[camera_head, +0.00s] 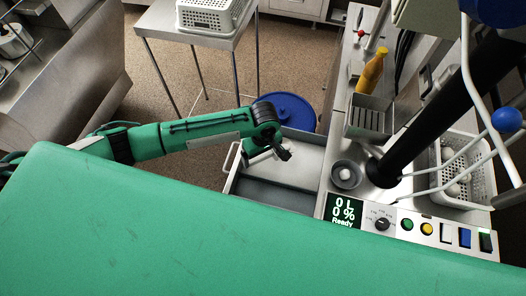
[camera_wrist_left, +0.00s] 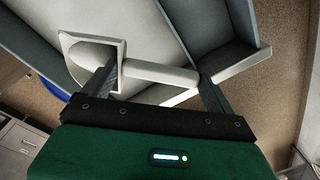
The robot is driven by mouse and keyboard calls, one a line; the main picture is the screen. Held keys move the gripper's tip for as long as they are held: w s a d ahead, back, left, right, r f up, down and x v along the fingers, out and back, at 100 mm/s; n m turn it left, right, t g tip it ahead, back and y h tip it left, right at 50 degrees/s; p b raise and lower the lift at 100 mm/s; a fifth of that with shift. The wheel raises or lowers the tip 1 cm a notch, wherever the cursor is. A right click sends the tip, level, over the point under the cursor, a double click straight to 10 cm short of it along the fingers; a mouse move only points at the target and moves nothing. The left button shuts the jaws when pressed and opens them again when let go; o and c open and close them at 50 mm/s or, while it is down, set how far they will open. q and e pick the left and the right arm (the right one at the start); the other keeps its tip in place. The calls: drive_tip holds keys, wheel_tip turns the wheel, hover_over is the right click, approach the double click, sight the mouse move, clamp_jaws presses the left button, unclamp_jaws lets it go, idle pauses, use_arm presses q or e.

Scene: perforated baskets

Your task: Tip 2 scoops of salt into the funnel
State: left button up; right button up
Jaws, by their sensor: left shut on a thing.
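My left gripper (camera_head: 284,153) hangs over the open grey tray or drawer (camera_head: 250,190) beside the counter. In the left wrist view its two fingers (camera_wrist_left: 158,88) stand on either side of a pale rounded bar, the pale handle (camera_wrist_left: 160,73), and it is shut on it. A squarish pale piece with an opening (camera_wrist_left: 88,47) is at the left end of the bar. I cannot tell whether this belongs to the tray or is a scoop. A small round grey cup, perhaps the funnel (camera_head: 346,175), sits on the counter by the display. I cannot make out any salt.
A control panel (camera_head: 420,232) with knobs and buttons lies along the counter front. A black column (camera_head: 430,110) rises beside the cup. A white perforated basket (camera_head: 483,180) stands right. A blue lid (camera_head: 285,110) is behind the tray.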

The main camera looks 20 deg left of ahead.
use_arm(q)
drive_tip(key=shift+s+a+r+p, duration=0.15)
drive_tip(key=shift+r+p, duration=0.5)
drive_tip(key=shift+r, duration=0.15)
drive_tip(key=shift+s+a+r, duration=0.4)
drive_tip(key=shift+r, duration=0.9)
drive_tip(key=shift+s+a+r, duration=0.35)
drive_tip(key=shift+r, duration=0.85)
drive_tip(key=shift+s+a+r, duration=0.3)
drive_tip(key=shift+r, duration=0.9)
